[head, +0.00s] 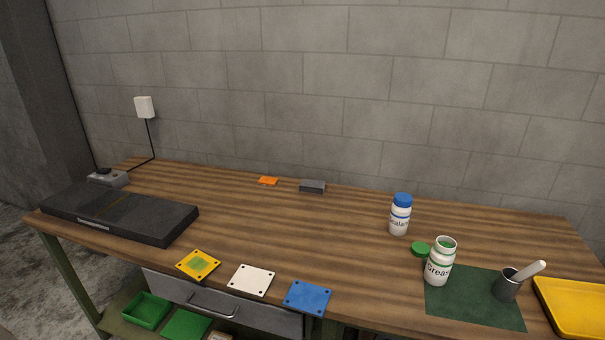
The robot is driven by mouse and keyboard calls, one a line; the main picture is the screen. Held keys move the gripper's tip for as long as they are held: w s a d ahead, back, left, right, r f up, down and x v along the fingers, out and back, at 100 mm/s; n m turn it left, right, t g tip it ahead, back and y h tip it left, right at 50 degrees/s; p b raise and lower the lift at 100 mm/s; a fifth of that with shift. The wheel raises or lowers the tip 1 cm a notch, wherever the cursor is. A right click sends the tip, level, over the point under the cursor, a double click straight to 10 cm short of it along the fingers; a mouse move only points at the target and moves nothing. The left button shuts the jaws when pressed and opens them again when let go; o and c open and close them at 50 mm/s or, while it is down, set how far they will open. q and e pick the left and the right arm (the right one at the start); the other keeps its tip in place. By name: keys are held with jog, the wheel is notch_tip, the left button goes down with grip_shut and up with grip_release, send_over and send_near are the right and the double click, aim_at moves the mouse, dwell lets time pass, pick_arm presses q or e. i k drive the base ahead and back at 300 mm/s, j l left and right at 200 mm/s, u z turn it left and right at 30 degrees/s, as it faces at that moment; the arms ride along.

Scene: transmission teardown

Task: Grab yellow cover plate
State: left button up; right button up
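The yellow cover plate (183,264) lies flat near the front edge of the wooden workbench, left of centre. It is square, with dark holes at its corners and a greenish patch in its middle. It is the leftmost of three plates in a row, with a white plate (251,280) and a blue plate (307,297) to its right. Neither of my grippers shows in the head view.
A long black case (120,214) lies left of the yellow plate. A blue-capped bottle (400,215), an open grease jar (438,265), a grey cup (506,287) on a green mat (455,312) and a yellow tray (580,307) stand right. The bench middle is clear.

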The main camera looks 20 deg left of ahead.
aim_at(198, 266)
jog(key=u, duration=1.4)
